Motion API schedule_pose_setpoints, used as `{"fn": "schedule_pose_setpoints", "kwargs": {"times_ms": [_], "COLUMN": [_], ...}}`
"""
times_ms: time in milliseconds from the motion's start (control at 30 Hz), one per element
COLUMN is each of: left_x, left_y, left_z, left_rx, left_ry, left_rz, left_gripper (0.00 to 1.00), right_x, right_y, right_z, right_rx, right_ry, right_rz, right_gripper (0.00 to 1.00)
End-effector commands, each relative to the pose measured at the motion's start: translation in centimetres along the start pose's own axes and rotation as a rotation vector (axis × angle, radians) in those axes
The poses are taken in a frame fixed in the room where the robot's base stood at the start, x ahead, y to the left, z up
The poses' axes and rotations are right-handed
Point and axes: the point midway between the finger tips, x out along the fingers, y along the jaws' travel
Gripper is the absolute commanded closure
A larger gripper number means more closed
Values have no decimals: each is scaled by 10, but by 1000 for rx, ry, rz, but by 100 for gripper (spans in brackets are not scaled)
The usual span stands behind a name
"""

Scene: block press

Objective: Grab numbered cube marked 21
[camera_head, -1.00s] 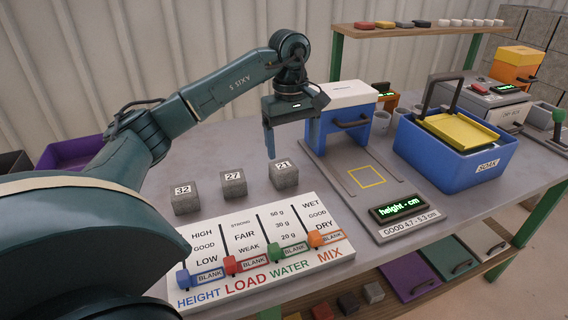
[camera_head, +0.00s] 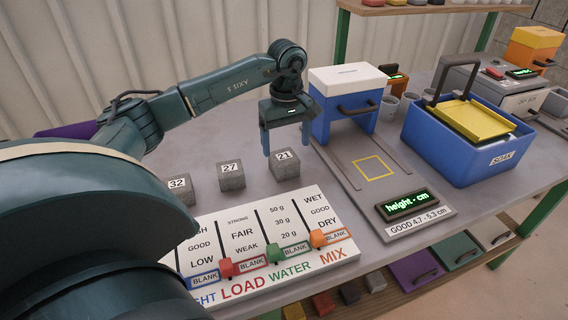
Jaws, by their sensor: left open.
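The grey cube marked 21 (camera_head: 286,167) sits on the grey table at the right end of a row of three. The cubes marked 27 (camera_head: 231,177) and 32 (camera_head: 180,190) sit to its left. My left gripper (camera_head: 285,148) points down, open, just above and behind cube 21. Its left finger comes down at the cube's upper left; its right finger is at the upper right. I cannot tell whether either finger touches the cube. My right gripper is not in view.
A white slider board (camera_head: 270,245) lies in front of the cubes. A blue and white height press (camera_head: 345,105) stands right of the gripper, with its base plate and display (camera_head: 408,205) in front. A blue soak tub (camera_head: 465,150) with a yellow tray is further right.

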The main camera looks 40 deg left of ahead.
Motion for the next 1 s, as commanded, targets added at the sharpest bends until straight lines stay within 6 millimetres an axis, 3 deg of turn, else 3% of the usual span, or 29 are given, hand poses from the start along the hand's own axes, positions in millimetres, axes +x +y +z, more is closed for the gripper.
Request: {"fn": "schedule_pose_setpoints", "kwargs": {"times_ms": [300, 633, 1000], "left_x": [43, 51, 50], "left_y": [-8, -7, -7], "left_z": [3, 3, 3], "left_rx": [0, 1, 1], "left_ry": [-1, 0, 0], "left_rz": [-3, -1, 0], "left_gripper": [20, 20, 50], "right_x": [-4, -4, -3], "right_y": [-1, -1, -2], "right_z": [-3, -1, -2], "right_rx": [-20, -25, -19], "right_ry": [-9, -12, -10], "right_rz": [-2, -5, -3], "right_gripper": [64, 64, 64]}}
